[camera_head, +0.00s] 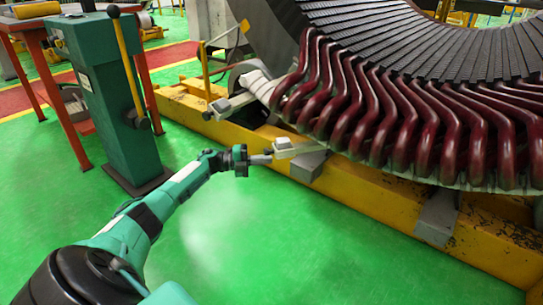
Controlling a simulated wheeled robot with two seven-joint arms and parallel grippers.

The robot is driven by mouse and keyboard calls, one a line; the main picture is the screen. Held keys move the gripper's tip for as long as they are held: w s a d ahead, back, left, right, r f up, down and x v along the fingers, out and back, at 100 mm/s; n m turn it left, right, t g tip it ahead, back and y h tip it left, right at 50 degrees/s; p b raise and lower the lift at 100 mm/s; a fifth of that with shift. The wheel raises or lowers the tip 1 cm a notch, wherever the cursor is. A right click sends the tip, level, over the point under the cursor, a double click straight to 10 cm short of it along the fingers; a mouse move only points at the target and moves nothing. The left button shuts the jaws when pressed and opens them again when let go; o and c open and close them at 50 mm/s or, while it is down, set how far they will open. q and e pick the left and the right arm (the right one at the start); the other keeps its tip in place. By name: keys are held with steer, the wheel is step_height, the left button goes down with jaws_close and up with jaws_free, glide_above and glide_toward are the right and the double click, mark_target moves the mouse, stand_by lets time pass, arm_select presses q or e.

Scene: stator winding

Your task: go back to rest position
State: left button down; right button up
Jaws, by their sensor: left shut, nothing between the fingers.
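My left arm comes in from the lower left, and my left gripper (290,149) is shut with nothing seen in it. It is stretched out over the green floor to just in front of the stator's yellow base. The stator (390,45) stands at the upper right, a large dark ring with a row of dark red coil ends (400,120) along its lower edge. The gripper is below and left of these coils. I cannot tell whether it touches the grey block behind it. My right gripper is not in view.
The yellow base beam (375,200) runs from upper left to lower right, with grey blocks (437,217) on it. A green column with a yellow lever (110,90) and a red-legged table (25,30) stand at left. The green floor (290,250) in front is clear.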

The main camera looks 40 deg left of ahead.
arm_select(q)
steer(key=p+v, duration=0.1)
steer(key=v, duration=0.5)
steer(key=shift+w+a, duration=0.25)
steer(key=shift+a, duration=0.05)
steer(key=shift+f, duration=0.2)
